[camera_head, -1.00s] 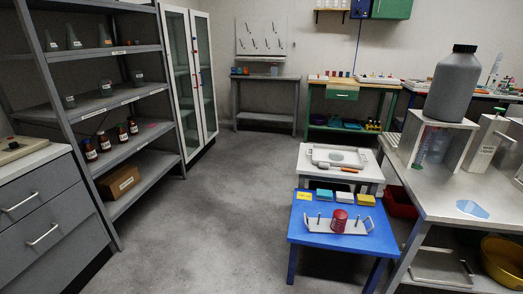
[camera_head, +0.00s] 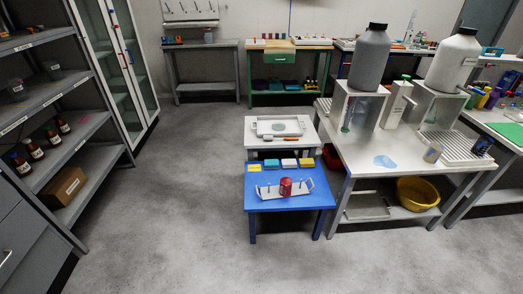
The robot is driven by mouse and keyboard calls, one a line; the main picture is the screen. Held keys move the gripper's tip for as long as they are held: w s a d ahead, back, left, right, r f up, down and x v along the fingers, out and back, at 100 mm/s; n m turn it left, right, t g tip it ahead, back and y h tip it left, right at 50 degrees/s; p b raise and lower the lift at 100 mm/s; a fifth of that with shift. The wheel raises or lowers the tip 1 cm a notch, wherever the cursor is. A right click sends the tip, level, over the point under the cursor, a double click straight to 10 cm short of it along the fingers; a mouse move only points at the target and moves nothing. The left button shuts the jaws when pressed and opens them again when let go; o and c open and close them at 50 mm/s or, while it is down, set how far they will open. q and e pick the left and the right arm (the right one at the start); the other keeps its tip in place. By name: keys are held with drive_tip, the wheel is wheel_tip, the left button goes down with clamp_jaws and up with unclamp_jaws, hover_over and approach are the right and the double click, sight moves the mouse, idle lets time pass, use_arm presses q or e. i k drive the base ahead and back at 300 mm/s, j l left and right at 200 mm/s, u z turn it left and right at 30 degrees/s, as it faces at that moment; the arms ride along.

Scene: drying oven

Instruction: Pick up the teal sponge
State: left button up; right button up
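The teal sponge (camera_head: 272,164) lies on the back part of the small blue table (camera_head: 286,201), ahead of me and near the middle of the head view. A yellow item (camera_head: 253,168) is to its left. A white sponge-like block (camera_head: 289,163) and a yellow one (camera_head: 306,162) stand in a row to its right. Neither of my grippers shows in the head view.
A metal tray with handles (camera_head: 268,191) and a red can (camera_head: 286,187) stand in front of the sponges. A white table (camera_head: 253,135) is behind the blue table. The floor in front and to the left is clear.

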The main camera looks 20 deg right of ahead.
sight(269, 165)
drive_tip(key=z, duration=1.15)
drive_tip(key=i+j, duration=0.2)
drive_tip(key=j, duration=0.2)
drive_tip(key=i+j, duration=0.25)
drive_tip(key=j, duration=0.15)
drive_tip(key=i+j, duration=0.2)
drive_tip(key=j, duration=0.2)
drive_tip(key=i+j+z, duration=0.1)
drive_tip(key=j, duration=0.25)
drive_tip(key=i+j+z, duration=0.2)
drive_tip(key=i+j, duration=0.15)
drive_tip(key=j, duration=0.35)
drive_tip(key=i+j+z, duration=0.1)
drive_tip(key=j, duration=0.25)
drive_tip(key=i+j, duration=0.1)
drive_tip(key=j, duration=0.25)
drive_tip(key=i+z, duration=0.05)
